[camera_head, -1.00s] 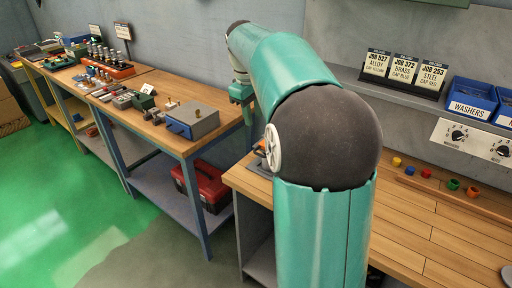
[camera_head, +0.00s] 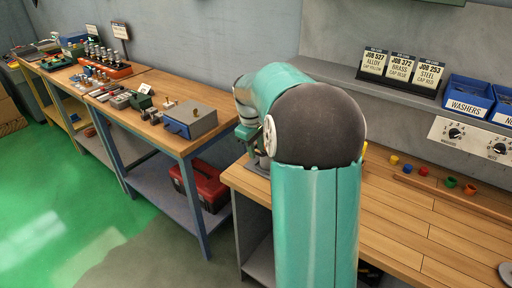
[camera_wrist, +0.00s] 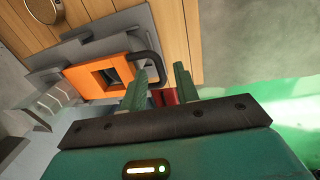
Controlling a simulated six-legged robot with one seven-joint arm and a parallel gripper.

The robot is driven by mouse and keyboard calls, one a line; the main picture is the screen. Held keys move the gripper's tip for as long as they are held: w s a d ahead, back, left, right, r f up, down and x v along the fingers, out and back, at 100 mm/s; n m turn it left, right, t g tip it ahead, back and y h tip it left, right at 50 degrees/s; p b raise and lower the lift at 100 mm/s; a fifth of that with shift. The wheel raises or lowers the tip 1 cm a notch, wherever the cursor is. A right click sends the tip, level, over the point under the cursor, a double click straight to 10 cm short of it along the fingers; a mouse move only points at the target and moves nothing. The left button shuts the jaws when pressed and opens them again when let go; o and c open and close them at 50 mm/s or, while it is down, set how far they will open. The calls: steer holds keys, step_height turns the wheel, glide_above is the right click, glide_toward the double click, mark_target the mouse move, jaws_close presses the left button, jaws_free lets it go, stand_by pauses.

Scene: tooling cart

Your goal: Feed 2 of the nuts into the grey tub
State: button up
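My gripper (camera_wrist: 160,88) has its two green fingers apart with nothing held between them. In the wrist view it is near an orange block (camera_wrist: 83,82) with a square opening, seated on a grey fixture (camera_wrist: 60,52) with a dark curved handle (camera_wrist: 150,60). In the head view my arm hides the fingers, and the wrist is over the left end of the right bench. A blue bin whose label is cut off after "N" (camera_head: 505,110) stands on the shelf at the right edge. I see no loose nuts and cannot make out a grey tub.
A blue washers bin (camera_head: 467,97) stands beside it, above a panel with two knobs (camera_head: 455,133). Job cards (camera_head: 400,68) stand left of the bins. Small coloured pieces (camera_head: 423,171) sit along the bench's back. The bench top (camera_head: 410,215) is mostly clear. A red toolbox (camera_head: 207,188) is under the left bench.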

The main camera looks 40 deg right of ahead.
steer(key=shift+f, duration=0.1)
jaws_close()
steer(key=shift+d, duration=0.1)
steer(key=w+d, duration=0.1)
steer(key=d, duration=0.2)
steer(key=w+d, duration=0.1)
steer(key=d, duration=0.1)
steer(key=w+d, duration=0.1)
steer(key=d, duration=0.2)
steer(key=shift+w+d, duration=0.1)
steer(key=shift+d, duration=0.4)
